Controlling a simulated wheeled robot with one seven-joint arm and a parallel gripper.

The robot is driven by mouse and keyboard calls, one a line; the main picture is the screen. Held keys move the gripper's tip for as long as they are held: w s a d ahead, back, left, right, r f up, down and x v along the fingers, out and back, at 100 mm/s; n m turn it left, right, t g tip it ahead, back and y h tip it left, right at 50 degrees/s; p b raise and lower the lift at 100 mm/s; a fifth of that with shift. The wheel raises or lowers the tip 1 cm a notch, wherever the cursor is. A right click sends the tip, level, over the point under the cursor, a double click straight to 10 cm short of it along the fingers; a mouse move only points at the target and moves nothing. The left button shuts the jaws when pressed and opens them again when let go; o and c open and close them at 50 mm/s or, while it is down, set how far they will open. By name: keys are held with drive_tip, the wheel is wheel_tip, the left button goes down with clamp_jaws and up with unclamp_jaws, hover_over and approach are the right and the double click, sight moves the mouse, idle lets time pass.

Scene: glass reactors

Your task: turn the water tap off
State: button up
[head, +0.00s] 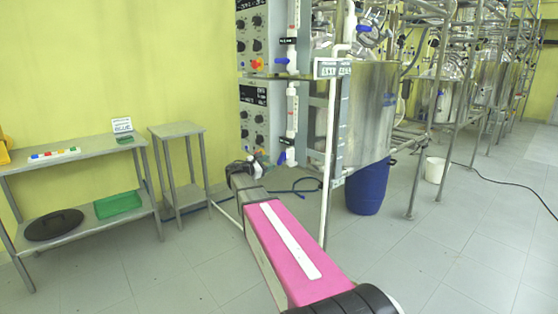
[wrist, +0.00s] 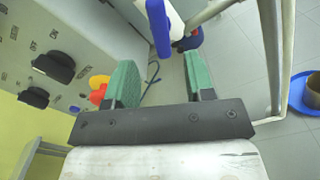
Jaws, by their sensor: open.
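A blue lever tap handle (wrist: 158,28) with a white body shows at the top of the wrist view, ahead of my gripper and roughly between the lines of its fingers. In the head view a blue handle (head: 282,158) hangs at the lower end of a white vertical pipe (head: 291,110), just right of my gripper (head: 246,168). My gripper's two green fingers are apart and empty in the wrist view (wrist: 160,78). I see no contact with the handle. Other blue handles are on the pipes higher up, such as one at the upper pipe (head: 281,61).
A grey control panel (head: 253,120) with black knobs stands left of the pipe; a red and yellow knob (wrist: 98,88) is near my left finger. A metal vessel (head: 370,110), a blue barrel (head: 367,190) and a steel frame stand right. A bench (head: 90,150) and small table (head: 177,130) are left.

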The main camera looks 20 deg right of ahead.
sight(280, 159)
drive_tip(key=x, duration=0.8)
drive_tip(key=shift+w+d+f, duration=0.1)
drive_tip(key=shift+d, duration=0.15)
drive_tip(key=c, duration=0.8)
